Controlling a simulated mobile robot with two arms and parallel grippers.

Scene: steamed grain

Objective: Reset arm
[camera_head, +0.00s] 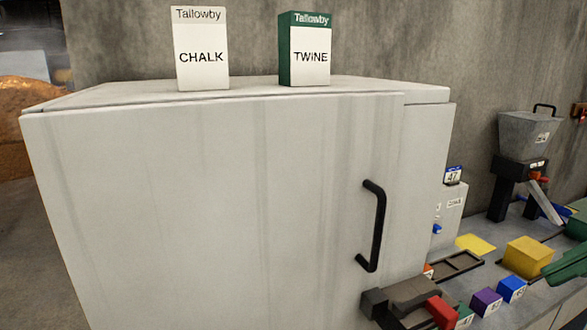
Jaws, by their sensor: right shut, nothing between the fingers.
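My right gripper (382,302) is a dark grey and black shape at the lower edge, in front of the lower right of a pale cabinet door. It is shut with nothing in it. It is below the black bar handle (379,227) and apart from it. The cabinet door (210,200) looks closed. My left gripper is not in view.
A white CHALK box (201,50) and a green and white TWINE box (305,50) stand on the cabinet (250,88). The counter at right holds a grey hopper (528,133), a yellow block (527,256), a purple cube (486,301) and a blue cube (511,288).

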